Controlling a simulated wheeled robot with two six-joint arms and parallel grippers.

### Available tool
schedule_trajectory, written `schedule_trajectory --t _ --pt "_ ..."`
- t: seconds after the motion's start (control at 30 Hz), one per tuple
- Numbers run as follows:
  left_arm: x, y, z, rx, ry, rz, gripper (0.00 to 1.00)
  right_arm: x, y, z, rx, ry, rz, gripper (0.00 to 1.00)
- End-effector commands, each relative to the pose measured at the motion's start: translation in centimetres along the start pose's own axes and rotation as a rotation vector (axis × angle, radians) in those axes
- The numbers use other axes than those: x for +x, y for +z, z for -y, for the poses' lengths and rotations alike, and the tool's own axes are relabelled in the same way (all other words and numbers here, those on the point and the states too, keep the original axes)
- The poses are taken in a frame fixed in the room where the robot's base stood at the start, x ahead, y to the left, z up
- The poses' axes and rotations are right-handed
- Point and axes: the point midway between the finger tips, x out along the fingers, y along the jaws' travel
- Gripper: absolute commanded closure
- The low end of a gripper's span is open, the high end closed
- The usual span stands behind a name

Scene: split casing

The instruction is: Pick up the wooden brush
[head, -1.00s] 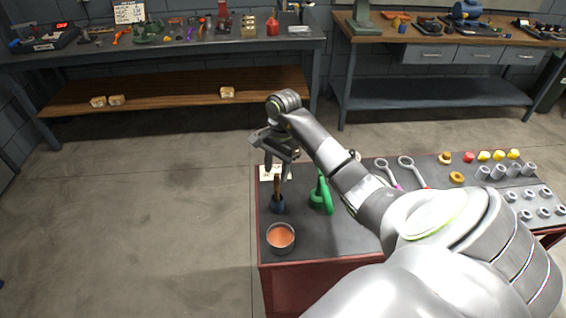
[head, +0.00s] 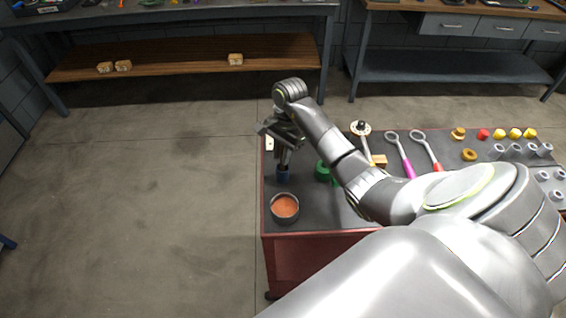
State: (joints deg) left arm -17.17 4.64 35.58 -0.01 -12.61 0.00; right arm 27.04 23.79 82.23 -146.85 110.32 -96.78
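The wooden brush is mostly hidden by my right gripper (head: 284,162). A small dark-blue piece (head: 283,174), at the place where the brown handle stood, shows just below the fingertips, on the dark top of the red cabinet. I cannot tell whether it is the brush's lower end or a holder. My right gripper points down at the handle's place, its fingers close together. Whether they are shut on the handle is too small to tell. My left gripper is not in view.
A grey pot with orange contents (head: 285,207) stands just in front of the brush. A green object (head: 323,172) is to the right, partly behind my arm. Ring-ended tools (head: 399,150), yellow pieces and grey cylinders lie farther right. The floor at left is clear.

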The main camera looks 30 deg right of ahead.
Motion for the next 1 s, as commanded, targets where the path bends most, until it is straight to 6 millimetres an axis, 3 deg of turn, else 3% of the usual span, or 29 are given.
schedule_trajectory --t 0.03,0.13,0.47,0.7,1.0 --pt "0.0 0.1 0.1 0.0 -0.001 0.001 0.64 0.0 0.0 0.0 0.0 0.0 0.0 0.87" --pt "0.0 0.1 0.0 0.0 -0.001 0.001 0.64 0.0 0.0 0.0 0.0 0.0 0.0 1.0" --pt "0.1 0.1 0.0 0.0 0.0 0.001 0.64 -0.1 0.0 0.0 0.001 0.0 -0.001 1.0" --pt "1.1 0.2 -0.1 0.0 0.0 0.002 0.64 -2.2 0.2 0.1 -0.001 -0.003 -0.004 1.0" --pt "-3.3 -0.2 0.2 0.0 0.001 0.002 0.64 -6.9 1.0 0.0 0.0 0.0 -0.001 1.0"
